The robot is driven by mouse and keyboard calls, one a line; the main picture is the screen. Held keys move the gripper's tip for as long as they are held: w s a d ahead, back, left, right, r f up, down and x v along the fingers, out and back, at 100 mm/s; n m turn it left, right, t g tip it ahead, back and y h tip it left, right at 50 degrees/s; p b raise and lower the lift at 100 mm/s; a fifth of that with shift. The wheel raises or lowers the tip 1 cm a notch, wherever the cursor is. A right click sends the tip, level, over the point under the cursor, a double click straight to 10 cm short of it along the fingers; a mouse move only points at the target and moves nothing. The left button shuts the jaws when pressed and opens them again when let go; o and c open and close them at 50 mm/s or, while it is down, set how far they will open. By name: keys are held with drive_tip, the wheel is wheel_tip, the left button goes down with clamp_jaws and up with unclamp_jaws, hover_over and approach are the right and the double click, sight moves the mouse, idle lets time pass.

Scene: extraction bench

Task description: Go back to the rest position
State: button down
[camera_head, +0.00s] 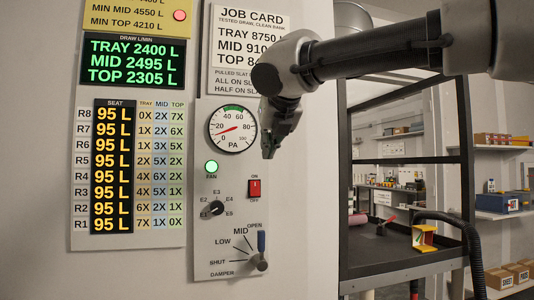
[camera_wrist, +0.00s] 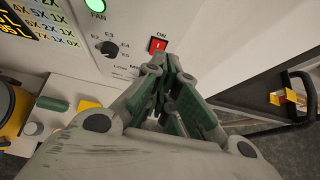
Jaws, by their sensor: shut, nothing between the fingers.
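My gripper (camera_head: 268,146) is shut and empty in the head view. It hangs in front of the control panel, just right of the round PA gauge (camera_head: 232,130) and above the red ON/OFF switch (camera_head: 254,188). In the wrist view my gripper (camera_wrist: 172,72) has its fingers together, with the tips near the red switch (camera_wrist: 158,45). The green FAN lamp (camera_head: 211,167) is lit. The E-numbered selector knob (camera_head: 215,208) and the blue-handled damper lever (camera_head: 261,243) are on the panel below. No object is in the fingers.
Lit displays (camera_head: 134,62) and a job card (camera_head: 249,38) are on the wall. At right a dark bench (camera_head: 385,250) holds a yellow-and-red item (camera_head: 424,238); a black hose (camera_head: 474,252) curves beside it. Shelves with boxes (camera_head: 492,139) stand behind.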

idle(0.4)
drive_tip(key=s+d+f+m+g+h, duration=0.1)
drive_tip(key=s+d+f+m+g, duration=0.15)
drive_tip(key=d+f+m, duration=0.5)
drive_tip(key=s+d+f+m+g+h, duration=0.15)
drive_tip(key=s+f+m, duration=0.25)
drive_tip(key=f+m, duration=0.75)
drive_tip(key=s+d+f+m, duration=0.4)
drive_tip(key=s+d+m, duration=0.1)
drive_tip(key=d, duration=0.4)
drive_tip(key=s+d+f+m+g, duration=0.1)
drive_tip(key=s+d+f+m, duration=0.3)
drive_tip(key=s+d+m, duration=0.2)
drive_tip(key=s+d+f+m+g, duration=0.1)
drive_tip(key=s+d+f+m, duration=0.3)
drive_tip(key=d+m, duration=0.5)
drive_tip(key=s+d, duration=0.2)
drive_tip(key=d, duration=0.1)
drive_tip(key=shift+s+d+f, duration=0.25)
drive_tip(key=shift+d+f, duration=0.05)
drive_tip(key=shift+f, duration=0.05)
